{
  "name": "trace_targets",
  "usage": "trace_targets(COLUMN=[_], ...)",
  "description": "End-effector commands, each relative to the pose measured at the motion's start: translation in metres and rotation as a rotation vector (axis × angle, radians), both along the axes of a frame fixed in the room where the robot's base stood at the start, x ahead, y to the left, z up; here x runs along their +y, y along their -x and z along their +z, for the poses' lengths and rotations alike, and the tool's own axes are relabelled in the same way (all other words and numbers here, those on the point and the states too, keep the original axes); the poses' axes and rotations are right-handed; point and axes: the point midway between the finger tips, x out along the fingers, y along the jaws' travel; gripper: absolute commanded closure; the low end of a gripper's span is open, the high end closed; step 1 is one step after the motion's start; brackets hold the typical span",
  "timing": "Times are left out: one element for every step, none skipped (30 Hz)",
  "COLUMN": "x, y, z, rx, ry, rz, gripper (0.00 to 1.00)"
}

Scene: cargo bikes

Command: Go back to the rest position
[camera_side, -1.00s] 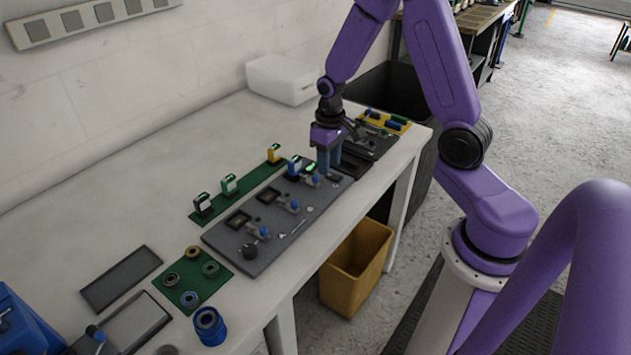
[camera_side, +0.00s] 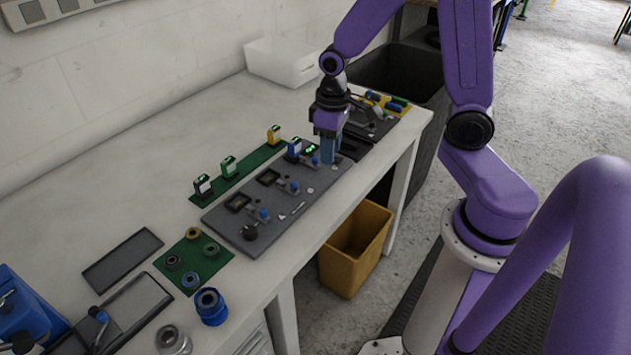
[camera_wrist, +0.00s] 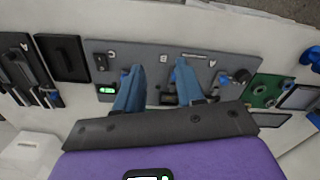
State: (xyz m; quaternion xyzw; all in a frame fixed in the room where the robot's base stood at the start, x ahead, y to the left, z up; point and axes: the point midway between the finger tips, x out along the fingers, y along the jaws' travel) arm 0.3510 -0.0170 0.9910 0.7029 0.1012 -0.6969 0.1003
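My gripper (camera_side: 327,160) is above the far end of the dark grey fixture board (camera_side: 262,236), with its blue fingers pointing down. In the wrist view my gripper (camera_wrist: 157,66) shows two blue fingers spread apart. Only the fixture board (camera_wrist: 210,55) shows through the gap, so it looks open and empty. The board carries fixtures with blue knobs and a black round knob (camera_side: 250,232). A device with a lit green screen (camera_side: 311,149) stands near the fingers. The fingers hide part of the board's far end.
A green strip (camera_side: 214,188) holds upright devices behind the board. A green mat (camera_side: 213,264) with rings lies left. A white bin (camera_side: 275,66) stands at the wall, and a yellow bin (camera_side: 345,272) below. The back tabletop is clear.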

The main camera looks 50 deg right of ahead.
Motion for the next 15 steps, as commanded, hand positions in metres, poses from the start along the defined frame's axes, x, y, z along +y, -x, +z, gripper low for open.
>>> trace_targets(x=[0.012, 0.018, 0.025, 0.03, 0.035, 0.041, 0.045, 0.05, 0.054, 0.058, 0.061, 0.064, 0.067, 0.068, 0.07], y=[0.009, 0.015, 0.023, 0.03, 0.036, 0.045, 0.052, 0.059, 0.069, 0.076, 0.083, 0.093, 0.101, 0.109, 0.119], z=[0.008, 0.012, 0.017, 0.021, 0.024, 0.029, 0.032, 0.036, 0.04, 0.043, 0.047, 0.051, 0.054, 0.056, 0.06], rx=[-0.007, -0.008, -0.007, -0.008, -0.009, -0.01, -0.01, -0.012, -0.012, -0.013, -0.013, -0.015, -0.014, -0.015, -0.017], ry=[-0.002, -0.002, -0.003, -0.003, -0.004, -0.004, -0.005, -0.006, -0.006, -0.007, -0.008, -0.009, -0.008, -0.009, -0.011], rz=[0.057, 0.088, 0.128, 0.159, 0.191, 0.231, 0.262, 0.293, 0.334, 0.364, 0.395, 0.436, 0.467, 0.497, 0.538], gripper=[0.62, 0.62, 0.62, 0.62, 0.62, 0.62, 0.62, 0.62, 0.62, 0.62, 0.62, 0.62, 0.62, 0.62, 0.62])
